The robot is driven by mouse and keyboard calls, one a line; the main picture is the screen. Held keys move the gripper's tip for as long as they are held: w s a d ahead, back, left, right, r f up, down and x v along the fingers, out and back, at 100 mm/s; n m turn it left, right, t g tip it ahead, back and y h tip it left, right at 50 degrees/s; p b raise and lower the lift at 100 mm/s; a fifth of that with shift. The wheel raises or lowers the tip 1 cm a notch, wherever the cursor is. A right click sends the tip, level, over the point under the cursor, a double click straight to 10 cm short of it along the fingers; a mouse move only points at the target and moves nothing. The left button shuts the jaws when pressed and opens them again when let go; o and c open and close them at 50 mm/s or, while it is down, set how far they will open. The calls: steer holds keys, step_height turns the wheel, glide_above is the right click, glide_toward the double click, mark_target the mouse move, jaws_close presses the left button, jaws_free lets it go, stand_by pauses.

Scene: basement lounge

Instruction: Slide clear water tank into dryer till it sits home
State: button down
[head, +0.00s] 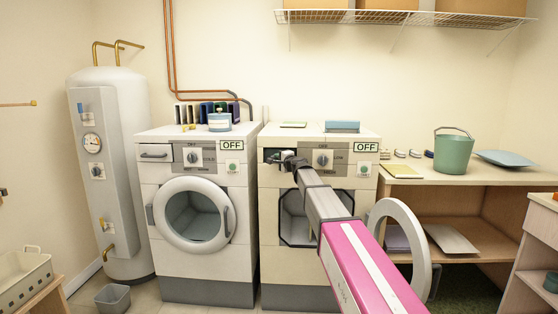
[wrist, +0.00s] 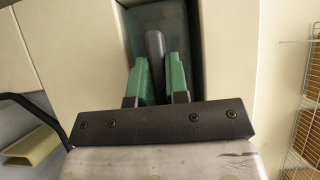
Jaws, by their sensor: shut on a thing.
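The dryer (head: 268,215) is the right-hand white machine, with its round door open. A dark slot (head: 270,154) shows at its upper left front. My gripper (head: 286,156) is at this slot. In the wrist view, its green fingers (wrist: 157,72) are shut on a dark grey bar (wrist: 154,42), which looks like the handle of the clear water tank. The fingers reach into a grey recess (wrist: 196,22) between cream panels. The tank's body cannot be made out, so how deep it sits cannot be told.
The open round door (head: 420,255) stands to the right of my arm. The left machine (head: 158,240) has its door shut. A blue box (head: 342,127) lies on the dryer's top. A bench (head: 470,178) at right holds a green bucket (head: 453,155) and a blue tray (head: 503,158).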

steer(key=c, duration=1)
jaws_free()
steer(key=shift+c, duration=0.2)
steer(key=shift+s, duration=0.1)
steer(key=v, duration=1)
steer(key=s+d+f+n+g+h, duration=0.1)
steer(key=s+d+f+n+g, duration=0.15)
steer(key=s+f, duration=0.6)
steer(key=s+d+f+n+g+h, duration=0.25)
steer(key=s+f, duration=0.25)
steer(key=f, duration=0.6)
steer(key=s+d+f+n+g, duration=0.2)
steer(key=s+f+n+g, duration=0.15)
steer(key=s+f, duration=0.4)
steer(key=s+d+f+n+g+h, duration=0.1)
steer(key=s+d+f+g+h, duration=0.2)
steer(key=s+d+f, duration=0.2)
steer(key=s+d+f+n+g+h, duration=0.2)
steer(key=s+d+f, duration=0.3)
steer(key=s+f, duration=0.4)
steer(key=s+g+h, duration=0.1)
steer(key=s, duration=0.2)
steer(key=shift+s+d+f, duration=0.2)
steer(key=shift+d+f, duration=0.05)
